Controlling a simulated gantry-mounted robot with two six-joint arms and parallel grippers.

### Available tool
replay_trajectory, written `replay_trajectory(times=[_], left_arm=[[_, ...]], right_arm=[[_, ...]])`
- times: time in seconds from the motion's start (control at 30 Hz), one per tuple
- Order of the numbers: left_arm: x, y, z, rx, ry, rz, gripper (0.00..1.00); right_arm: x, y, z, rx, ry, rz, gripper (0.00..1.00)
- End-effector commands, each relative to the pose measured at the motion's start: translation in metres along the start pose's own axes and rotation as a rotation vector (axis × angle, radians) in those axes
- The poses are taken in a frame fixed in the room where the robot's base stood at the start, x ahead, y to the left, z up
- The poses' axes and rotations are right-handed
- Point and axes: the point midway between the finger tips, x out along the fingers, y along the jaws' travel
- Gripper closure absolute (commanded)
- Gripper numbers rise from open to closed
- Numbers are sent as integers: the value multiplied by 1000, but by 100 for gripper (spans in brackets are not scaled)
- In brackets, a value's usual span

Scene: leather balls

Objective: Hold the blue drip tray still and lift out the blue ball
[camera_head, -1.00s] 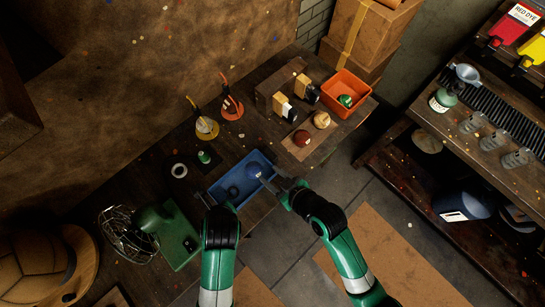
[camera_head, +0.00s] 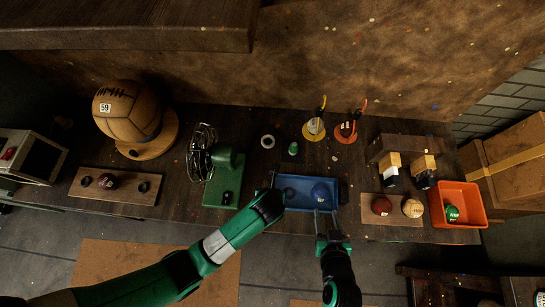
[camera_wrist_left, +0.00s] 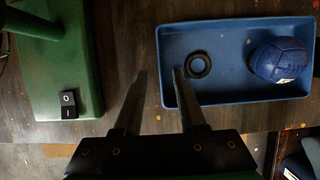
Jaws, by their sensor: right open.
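The blue drip tray (camera_head: 301,179) lies on the bench near its front edge. The dark blue ball (camera_head: 320,193) rests in its right half. In the left wrist view the tray (camera_wrist_left: 222,88) holds the ball (camera_wrist_left: 281,60) and a small black ring (camera_wrist_left: 198,65). My left gripper (camera_wrist_left: 160,75) is open; its fingers appear on either side of the tray's left wall, but contact cannot be told. In the head view it is at the tray's left end (camera_head: 273,182). My right gripper (camera_head: 326,213) is open at the tray's front side, just short of the ball.
A green machine (camera_head: 226,180) stands left of the tray. To the right, a board (camera_head: 392,218) carries a dark red ball (camera_head: 381,206) and a tan ball (camera_head: 412,208). An orange bin (camera_head: 468,193) holds a green ball (camera_head: 452,213). A green spool (camera_head: 293,148) is behind the tray.

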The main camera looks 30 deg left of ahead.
Motion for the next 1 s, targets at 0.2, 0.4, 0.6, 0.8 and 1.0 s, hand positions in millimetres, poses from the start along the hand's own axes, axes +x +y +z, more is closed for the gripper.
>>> replay_trajectory(times=[0.2, 0.4, 0.6, 0.8, 1.0], left_arm=[[35, 0, 0, -2, 1, 1, 60], [44, 0, 0, -2, -1, -1, 60], [44, 0, 0, -1, -1, -1, 62], [44, 0, 0, -1, -1, -1, 98], [44, 0, 0, -1, 0, -1, 100]], right_arm=[[0, 0, 0, 0, 0, 0, 50], [0, 0, 0, 0, 0, 0, 50], [0, 0, 0, 0, 0, 0, 50], [0, 0, 0, 0, 0, 0, 50], [0, 0, 0, 0, 0, 0, 50]])
